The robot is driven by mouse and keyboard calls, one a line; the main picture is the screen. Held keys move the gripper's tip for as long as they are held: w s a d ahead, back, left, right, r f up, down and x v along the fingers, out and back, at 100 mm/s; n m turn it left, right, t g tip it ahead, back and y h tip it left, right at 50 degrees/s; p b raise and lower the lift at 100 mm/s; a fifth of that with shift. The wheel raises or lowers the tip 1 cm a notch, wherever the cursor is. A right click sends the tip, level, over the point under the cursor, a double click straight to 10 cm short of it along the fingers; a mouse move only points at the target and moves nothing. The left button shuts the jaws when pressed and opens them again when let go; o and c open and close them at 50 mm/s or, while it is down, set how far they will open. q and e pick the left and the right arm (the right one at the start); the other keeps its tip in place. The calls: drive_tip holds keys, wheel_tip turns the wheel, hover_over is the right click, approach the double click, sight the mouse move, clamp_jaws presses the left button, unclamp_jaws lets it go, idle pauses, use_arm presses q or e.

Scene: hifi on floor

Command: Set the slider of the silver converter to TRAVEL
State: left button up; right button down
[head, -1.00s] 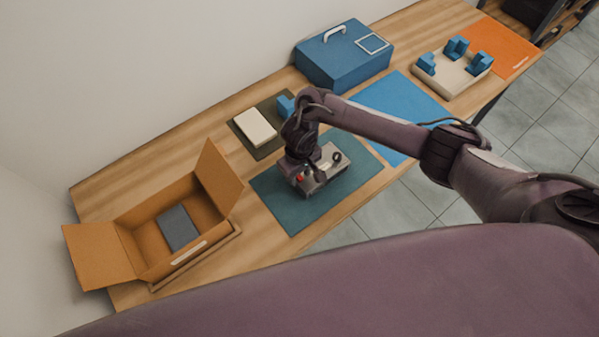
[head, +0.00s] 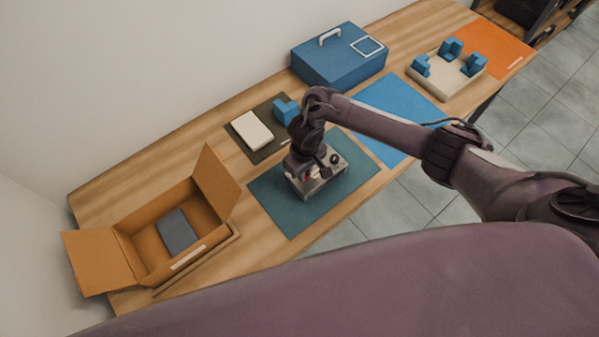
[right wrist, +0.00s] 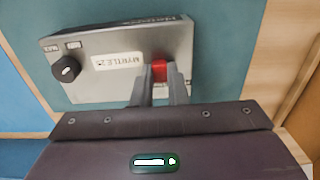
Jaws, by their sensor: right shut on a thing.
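The silver converter (head: 319,189) is a grey box on the teal mat (head: 275,208). In the right wrist view the converter (right wrist: 120,45) has a nameplate reading MYRTLE, a black round knob (right wrist: 66,69) at left and a red slider (right wrist: 159,71) at right. My right gripper (head: 305,175) is over the left part of the converter. Its fingers (right wrist: 160,88) are close together on the red slider, one at each side. The fingers hide part of the slider track, and I cannot read the position marks. My left gripper is out of view.
An open cardboard box (head: 130,235) with a grey block (head: 177,231) inside stands at left. Behind are a cream block (head: 251,131), a blue piece (head: 285,112) and a blue toolbox (head: 337,62). A cream fixture (head: 430,81) stands at upper right. The blue mat (head: 400,110) is bare.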

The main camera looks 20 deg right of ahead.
drive_tip(key=c, duration=1.4)
unclamp_jaws()
wheel_tip(320, 180, up, 8)
drive_tip(key=shift+d+f+p, duration=0.1)
drive_tip(key=shift+p, duration=0.55)
